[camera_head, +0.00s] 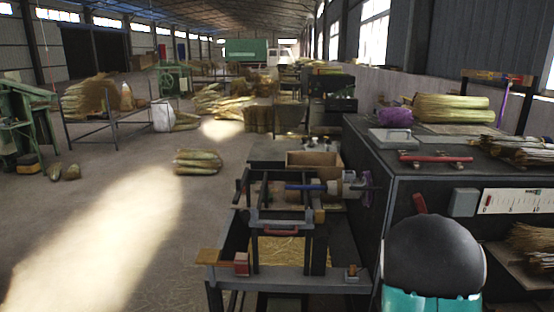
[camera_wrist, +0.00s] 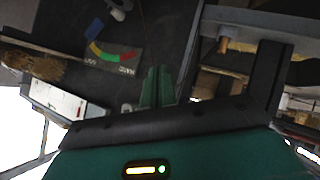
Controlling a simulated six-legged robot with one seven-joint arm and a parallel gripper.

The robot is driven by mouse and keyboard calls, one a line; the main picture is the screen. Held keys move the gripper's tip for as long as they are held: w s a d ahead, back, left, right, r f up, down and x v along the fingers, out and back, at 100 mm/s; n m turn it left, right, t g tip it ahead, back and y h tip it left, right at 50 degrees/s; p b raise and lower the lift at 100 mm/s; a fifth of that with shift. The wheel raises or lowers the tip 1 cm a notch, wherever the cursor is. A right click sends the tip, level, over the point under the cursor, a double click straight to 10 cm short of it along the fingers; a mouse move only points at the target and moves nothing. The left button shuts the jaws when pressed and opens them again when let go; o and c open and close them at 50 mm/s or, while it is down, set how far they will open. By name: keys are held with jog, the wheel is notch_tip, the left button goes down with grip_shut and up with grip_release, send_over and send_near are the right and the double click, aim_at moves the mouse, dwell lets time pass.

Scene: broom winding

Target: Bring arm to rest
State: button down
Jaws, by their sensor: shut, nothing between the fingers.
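My gripper (camera_wrist: 157,88) shows in the wrist view as two narrow green fingers side by side, shut with nothing between them. They point over a dark surface, and a gauge card (camera_wrist: 113,58) with a red, yellow and green arc lies left of them. In the head view my arm shows only as a dark dome with a teal part at the lower right, in front of the dark workbench (camera_head: 374,165). The gripper itself cannot be seen in the head view.
A metal winding frame (camera_head: 280,217) stands left of the bench, close to my arm. A red-handled tool (camera_head: 436,159) and a straw bundle (camera_head: 452,108) lie on the bench top. A white scale panel (camera_head: 517,201) is on its side. Open floor (camera_head: 110,225) lies at left.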

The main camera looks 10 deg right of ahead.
jog(key=s+a+r+y, duration=0.3)
jog(key=a+r, duration=0.5)
jog(key=a, duration=0.3)
jog(key=s+a+r+y, duration=0.3)
jog(key=a+r, duration=0.4)
jog(key=a, duration=0.3)
jog(key=s+a+r+g, duration=0.1)
jog(key=s+a+r, duration=0.2)
jog(key=s, duration=0.6)
jog(key=s+a+r+n+g+y, duration=0.1)
jog(key=s+a+r+g, duration=0.1)
jog(key=s+a, duration=0.6)
jog(key=shift+s+a+r+n, duration=0.2)
jog(key=shift+s+r+n, duration=0.1)
jog(key=shift+s+r, duration=0.3)
